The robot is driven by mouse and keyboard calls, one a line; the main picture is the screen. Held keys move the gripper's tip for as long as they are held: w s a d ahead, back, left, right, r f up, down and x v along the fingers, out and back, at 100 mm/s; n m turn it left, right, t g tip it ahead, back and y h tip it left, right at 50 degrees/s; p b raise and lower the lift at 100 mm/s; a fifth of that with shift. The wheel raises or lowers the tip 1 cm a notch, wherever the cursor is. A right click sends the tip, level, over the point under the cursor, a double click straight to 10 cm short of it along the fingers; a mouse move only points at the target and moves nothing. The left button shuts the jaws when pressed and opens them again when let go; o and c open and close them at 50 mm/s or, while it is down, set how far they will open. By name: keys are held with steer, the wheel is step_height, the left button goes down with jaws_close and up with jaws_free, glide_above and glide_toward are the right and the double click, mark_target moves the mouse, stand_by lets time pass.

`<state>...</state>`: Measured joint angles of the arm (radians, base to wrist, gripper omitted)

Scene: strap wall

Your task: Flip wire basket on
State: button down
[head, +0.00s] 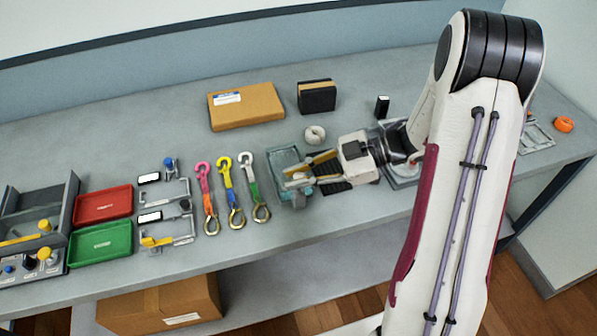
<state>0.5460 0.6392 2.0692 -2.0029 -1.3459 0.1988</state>
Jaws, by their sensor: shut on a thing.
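My gripper (303,178) reaches left over the middle of the bench, with its fingers low at a grey-teal fixture (284,160). It is shut on a part of this fixture; the fingers hide exactly which part. A black ribbed pad (333,186) lies under the fingers. I cannot make out a wire basket by name. At the far left is a grey control panel (38,262) with yellow and blue knobs; its labels are too small to read.
Three hooked straps, pink-orange (205,190), yellow-blue (230,190) and green (251,185), lie left of the gripper. Red (104,205) and green (101,242) trays stand farther left. A cardboard box (245,106), black box (317,97) and white ring (315,134) lie behind.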

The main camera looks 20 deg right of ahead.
steer(key=shift+s+f, duration=0.1)
steer(key=shift+f, duration=1.55)
steer(key=c, duration=2)
jaws_free()
steer(key=shift+o, duration=0.2)
steer(key=shift+r, duration=0.1)
steer(key=shift+d+r, duration=0.1)
steer(key=shift+d, duration=0.1)
steer(key=v, duration=1.1)
steer(key=shift+d, duration=0.25)
